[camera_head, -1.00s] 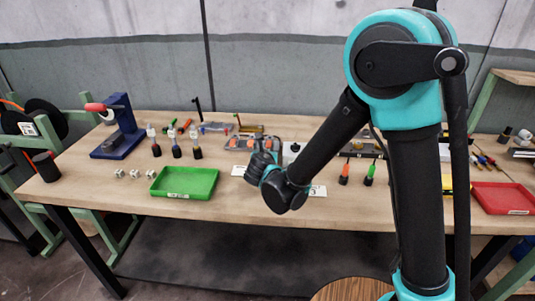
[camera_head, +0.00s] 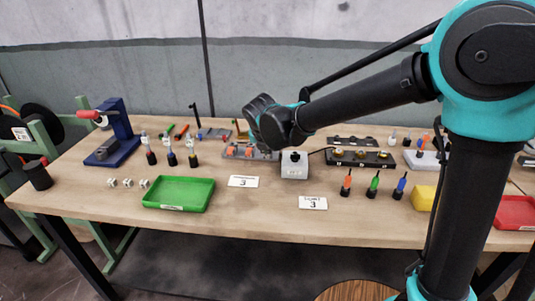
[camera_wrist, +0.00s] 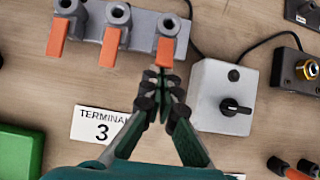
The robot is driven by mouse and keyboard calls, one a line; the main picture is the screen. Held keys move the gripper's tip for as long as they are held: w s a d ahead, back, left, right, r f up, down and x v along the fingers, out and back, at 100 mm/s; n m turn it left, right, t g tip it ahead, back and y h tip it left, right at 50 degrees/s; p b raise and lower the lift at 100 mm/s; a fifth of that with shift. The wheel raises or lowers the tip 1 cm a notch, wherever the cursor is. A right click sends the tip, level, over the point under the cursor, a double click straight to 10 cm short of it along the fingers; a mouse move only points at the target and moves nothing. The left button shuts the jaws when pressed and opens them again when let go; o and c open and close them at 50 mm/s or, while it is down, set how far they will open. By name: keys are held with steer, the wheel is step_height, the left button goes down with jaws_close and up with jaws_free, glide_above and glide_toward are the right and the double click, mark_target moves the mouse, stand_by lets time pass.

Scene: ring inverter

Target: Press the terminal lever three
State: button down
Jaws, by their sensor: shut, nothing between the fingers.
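The grey terminal block (camera_wrist: 140,22) has three orange levers in the wrist view: a left lever (camera_wrist: 58,38), a middle lever (camera_wrist: 110,46) and a right lever (camera_wrist: 165,51). All three point toward the picture's bottom; I cannot tell whether any is pressed. My gripper (camera_wrist: 160,82) is shut and empty. Its fingertips are just below the right lever's end; contact cannot be told. A white card (camera_wrist: 98,125) reads "TERMINAL 3". In the head view the terminal block (camera_head: 240,153) sits behind the card (camera_head: 243,181), with my gripper (camera_head: 266,143) at its right end, partly hiding it.
A grey box with a black knob (camera_wrist: 224,97) stands close right of my fingers; a cable leads to a black panel (camera_wrist: 298,72). A green tray (camera_head: 179,193) lies left of the cards. A second card (camera_head: 313,202) lies on the clear front table.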

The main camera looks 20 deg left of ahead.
steer(key=shift+w+r+g, duration=0.3)
steer(key=shift+r+g, duration=0.05)
steer(key=shift+g, duration=0.15)
steer(key=shift+w+a+r, duration=0.15)
steer(key=shift+w+r, duration=0.1)
steer(key=shift+r, duration=0.9)
